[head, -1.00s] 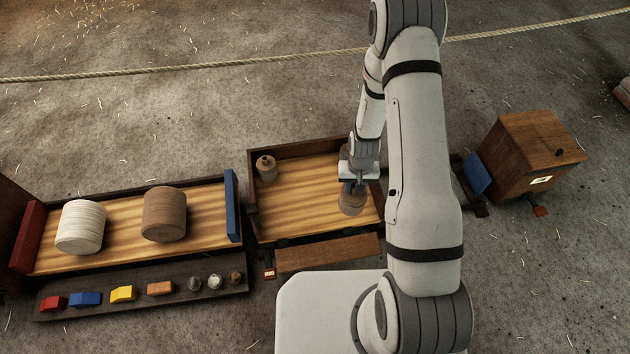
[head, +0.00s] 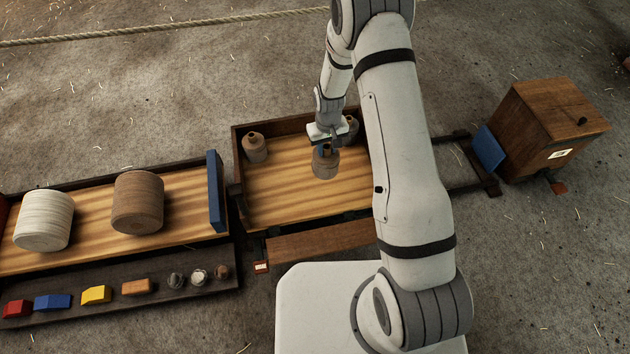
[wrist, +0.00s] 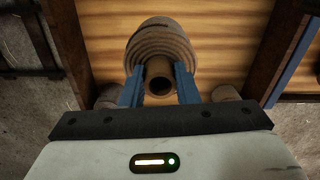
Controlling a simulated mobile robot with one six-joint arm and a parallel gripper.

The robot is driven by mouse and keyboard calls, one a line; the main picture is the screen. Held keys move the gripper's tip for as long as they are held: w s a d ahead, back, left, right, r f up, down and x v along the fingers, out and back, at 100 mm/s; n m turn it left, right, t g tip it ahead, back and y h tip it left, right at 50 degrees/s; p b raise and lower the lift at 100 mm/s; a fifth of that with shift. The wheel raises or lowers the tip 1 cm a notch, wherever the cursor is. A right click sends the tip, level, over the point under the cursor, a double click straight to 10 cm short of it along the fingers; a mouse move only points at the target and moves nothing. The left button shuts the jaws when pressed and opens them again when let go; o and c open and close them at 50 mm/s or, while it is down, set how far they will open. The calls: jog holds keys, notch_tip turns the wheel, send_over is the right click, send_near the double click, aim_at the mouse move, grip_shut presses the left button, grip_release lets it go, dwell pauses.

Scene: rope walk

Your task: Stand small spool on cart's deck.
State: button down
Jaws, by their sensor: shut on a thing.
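My gripper (head: 326,148) is shut on the neck of the small spool (head: 324,164), a brown upright spool with a wide coiled body. In the wrist view the blue fingers grip both sides of the neck of the small spool (wrist: 160,42). It is over the striped wooden deck of the cart (head: 285,195); I cannot tell whether its base touches the deck. A similar brown spool (head: 254,147) stands in the deck's back left corner. Another one (head: 352,128) stands at the back right, partly hidden by my gripper.
Low dark walls edge the cart. A tray at left holds a white drum (head: 44,220) and a brown drum (head: 138,202), with a blue end board (head: 215,190). Small coloured blocks lie in front. A wooden box (head: 550,125) stands at right. The deck's front left is bare.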

aim_at(315, 148)
jog(key=shift+n, duration=0.7)
jog(key=a+f+b, duration=0.1)
jog(key=w+a+f+b, duration=0.1)
jog(key=f+b, duration=0.1)
jog(key=w+a+f+b, duration=0.1)
jog(key=b, duration=0.1)
jog(key=shift+w+a+f, duration=0.25)
jog(key=shift+f, duration=0.1)
notch_tip(315, 148, down, 10)
jog(key=a+b, duration=0.1)
jog(key=b, duration=0.3)
jog(key=shift+w+f, duration=0.15)
jog(key=shift+w, duration=0.15)
jog(key=shift+f+b, duration=0.1)
jog(key=shift+b, duration=0.2)
jog(key=c, duration=1.1)
grip_release()
